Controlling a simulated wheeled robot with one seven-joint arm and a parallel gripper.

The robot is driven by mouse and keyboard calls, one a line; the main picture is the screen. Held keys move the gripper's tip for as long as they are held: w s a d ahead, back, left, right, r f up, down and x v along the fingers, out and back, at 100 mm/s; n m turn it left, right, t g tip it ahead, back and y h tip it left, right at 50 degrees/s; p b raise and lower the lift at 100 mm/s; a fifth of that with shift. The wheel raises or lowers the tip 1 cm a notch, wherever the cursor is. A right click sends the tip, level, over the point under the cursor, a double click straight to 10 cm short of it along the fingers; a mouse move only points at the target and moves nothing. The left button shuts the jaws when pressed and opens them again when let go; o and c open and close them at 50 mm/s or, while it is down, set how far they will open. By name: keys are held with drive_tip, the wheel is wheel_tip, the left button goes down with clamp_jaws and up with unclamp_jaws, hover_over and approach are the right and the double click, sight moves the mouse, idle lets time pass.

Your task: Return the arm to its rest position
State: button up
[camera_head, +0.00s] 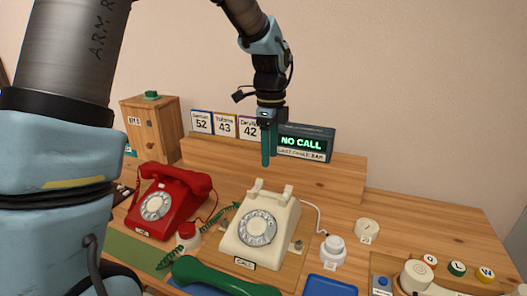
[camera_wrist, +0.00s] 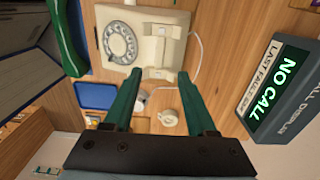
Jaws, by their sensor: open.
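My gripper (camera_head: 266,158) hangs from the arm above the rear of the cream phone, in front of the call display. In the wrist view my gripper (camera_wrist: 160,100) has its two green fingers spread apart with nothing between them. The cream rotary phone (camera_head: 262,228) stands on the desk with its cradle empty; it also shows in the wrist view (camera_wrist: 140,40). A green handset (camera_head: 222,280) lies in front of it. The display (camera_head: 305,142) reads NO CALL. The fingertips appear clear of the phone.
A red phone (camera_head: 164,203) with its handset on stands at the left. A wooden box (camera_head: 152,127) and number cards (camera_head: 225,124) stand at the back. A white round knob (camera_head: 333,249), a blue pad (camera_head: 330,286) and a button panel (camera_head: 440,278) lie at the right.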

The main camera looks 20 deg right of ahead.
drive_tip(key=s+a+f+n+t, duration=0.1)
drive_tip(key=s+a+f+n, duration=0.1)
drive_tip(key=a+n, duration=1)
drive_tip(key=s+a+f+n, duration=0.2)
drive_tip(key=a+n, duration=1.1)
drive_tip(key=a, duration=0.6)
drive_tip(key=shift+s+n+t, duration=0.3)
drive_tip(key=shift+s+t, duration=0.1)
